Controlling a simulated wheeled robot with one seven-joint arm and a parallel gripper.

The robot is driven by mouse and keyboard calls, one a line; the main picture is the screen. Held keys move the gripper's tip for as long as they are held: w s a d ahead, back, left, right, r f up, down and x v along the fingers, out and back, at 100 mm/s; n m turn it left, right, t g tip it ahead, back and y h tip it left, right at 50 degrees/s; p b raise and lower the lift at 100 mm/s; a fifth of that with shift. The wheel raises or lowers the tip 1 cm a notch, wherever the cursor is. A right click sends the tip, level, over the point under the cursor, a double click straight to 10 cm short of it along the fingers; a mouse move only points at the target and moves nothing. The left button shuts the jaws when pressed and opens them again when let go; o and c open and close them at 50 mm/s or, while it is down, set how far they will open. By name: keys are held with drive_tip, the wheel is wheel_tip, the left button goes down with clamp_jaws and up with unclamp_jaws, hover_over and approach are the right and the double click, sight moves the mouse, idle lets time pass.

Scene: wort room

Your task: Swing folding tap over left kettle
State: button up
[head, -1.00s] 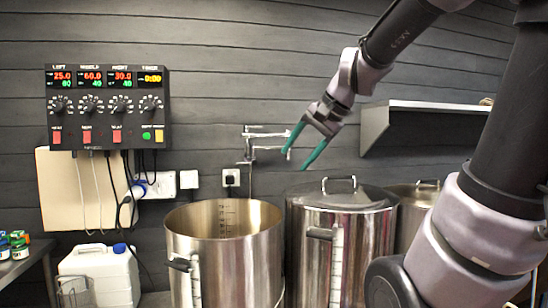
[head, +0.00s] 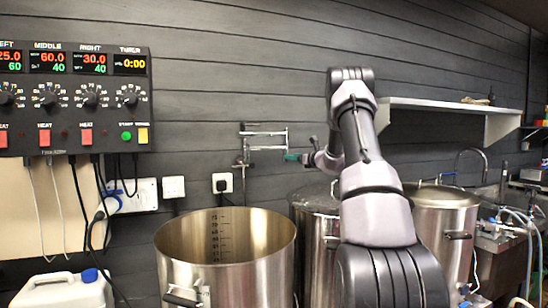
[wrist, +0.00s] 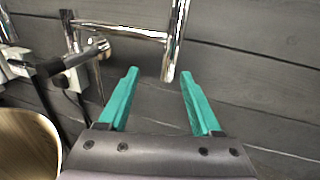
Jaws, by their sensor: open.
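The folding tap (head: 264,139) is a jointed chrome pipe on the wall, folded close to it behind the left kettle. In the wrist view its chrome arm (wrist: 125,29) runs across the top to a hanging spout (wrist: 177,40). My gripper (head: 290,156) is small in the head view, at the tap's right end. In the wrist view my gripper (wrist: 160,72) is open with teal fingers apart. The spout's lower end shows between the fingertips; whether it is within their reach in depth I cannot tell. The left kettle (head: 228,275) is open-topped steel, and its rim shows at lower left in the wrist view (wrist: 52,140).
A lidded middle kettle (head: 312,250) stands partly behind my arm, with another lidded kettle (head: 445,235) to the right. A shelf (head: 450,105) juts from the wall at right. A control box (head: 75,100) and a white canister (head: 62,292) are at left.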

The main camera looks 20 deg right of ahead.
drive_tip(key=shift+m+h, duration=0.3)
drive_tip(key=shift+m, duration=0.1)
drive_tip(key=x, duration=0.3)
drive_tip(key=d+x, duration=0.1)
drive_tip(key=x, duration=0.7)
drive_tip(key=shift+w+d+f, duration=0.15)
drive_tip(key=shift+w+f, duration=0.1)
drive_tip(key=shift+w, duration=0.15)
clamp_jaws()
idle(0.5)
